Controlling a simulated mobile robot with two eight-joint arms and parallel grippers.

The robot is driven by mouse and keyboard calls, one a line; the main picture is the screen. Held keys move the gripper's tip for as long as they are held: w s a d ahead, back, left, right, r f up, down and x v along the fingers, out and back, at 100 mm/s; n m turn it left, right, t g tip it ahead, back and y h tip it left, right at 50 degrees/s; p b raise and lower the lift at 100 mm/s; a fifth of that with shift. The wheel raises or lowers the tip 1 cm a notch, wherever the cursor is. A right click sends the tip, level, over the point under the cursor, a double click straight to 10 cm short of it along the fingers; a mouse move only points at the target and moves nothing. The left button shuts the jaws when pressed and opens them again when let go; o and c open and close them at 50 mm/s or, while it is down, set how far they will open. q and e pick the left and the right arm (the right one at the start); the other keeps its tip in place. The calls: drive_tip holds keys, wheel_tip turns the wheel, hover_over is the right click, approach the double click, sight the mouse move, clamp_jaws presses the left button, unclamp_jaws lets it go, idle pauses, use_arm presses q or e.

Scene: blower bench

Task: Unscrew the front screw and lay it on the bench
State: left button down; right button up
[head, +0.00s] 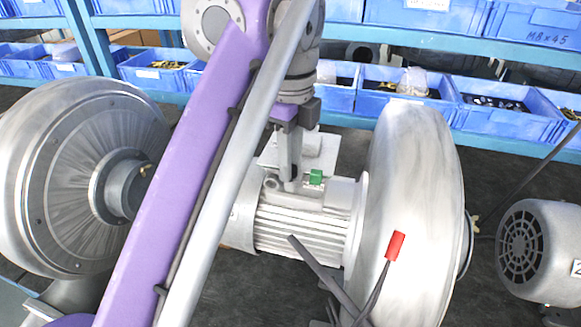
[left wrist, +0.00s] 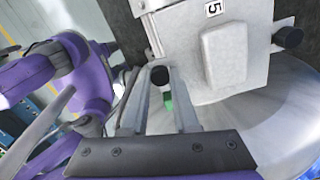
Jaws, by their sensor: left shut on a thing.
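The terminal box (head: 300,152) is a pale block on top of the ribbed motor (head: 305,232). In the left wrist view its cover (left wrist: 225,50) bears a "5" label. My left gripper (head: 290,180) points down at the box's near side. In the left wrist view its two fingers (left wrist: 158,90) are shut on a black round-headed screw (left wrist: 158,75) beside the cover. Whether the screw is still in its hole cannot be told. Another black screw (left wrist: 288,38) sits at the cover's opposite side. My right gripper is not seen.
A green connector (head: 316,177) is close beside the left fingers. A red connector (head: 395,246) on a dark lead stands before the round blower housing (head: 415,200). Another blower (head: 75,180) is left, a smaller motor (head: 540,250) right. Blue bins (head: 505,115) line the back.

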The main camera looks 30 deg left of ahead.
use_arm(q)
drive_tip(key=n+p, duration=0.1)
drive_tip(key=n, duration=0.5)
drive_tip(key=shift+r+n, duration=0.1)
drive_tip(key=shift+n, duration=0.3)
drive_tip(key=n+p, duration=0.1)
drive_tip(key=n, duration=0.9)
drive_tip(key=shift+n+p, duration=0.35)
drive_tip(key=shift+n, duration=0.05)
drive_tip(key=n, duration=0.4)
drive_tip(key=c, duration=1)
unclamp_jaws()
drive_tip(key=shift+o, duration=0.2)
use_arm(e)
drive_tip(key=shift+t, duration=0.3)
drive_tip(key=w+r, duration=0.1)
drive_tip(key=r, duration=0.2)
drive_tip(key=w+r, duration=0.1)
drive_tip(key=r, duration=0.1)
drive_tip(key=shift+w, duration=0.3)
